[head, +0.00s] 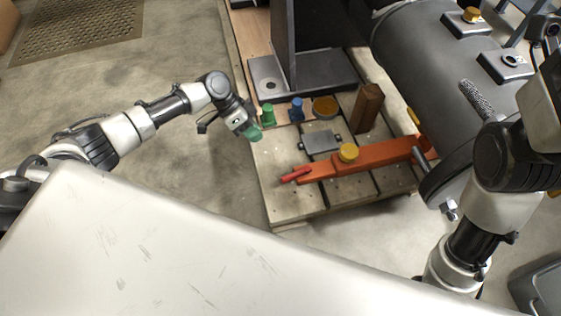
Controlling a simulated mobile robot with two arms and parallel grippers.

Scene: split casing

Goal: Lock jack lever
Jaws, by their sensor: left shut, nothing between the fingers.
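An orange jack bar (375,156) lies across the wooden pallet, with a yellow round knob (348,152) on top. A red lever handle (296,175) sticks out of its left end. My left gripper (255,134), with greenish fingertips, is shut and empty at the pallet's left edge. It is up and to the left of the red handle, apart from it, and close to a green peg (268,115). My right arm is at the right edge; its fingertips are not visible.
A blue peg (297,109), brown round cap (325,107), grey plate (320,141) and brown block (368,107) stand on the pallet (285,213). A large grey casing (425,60) fills the right. Bare floor (200,180) lies left of the pallet.

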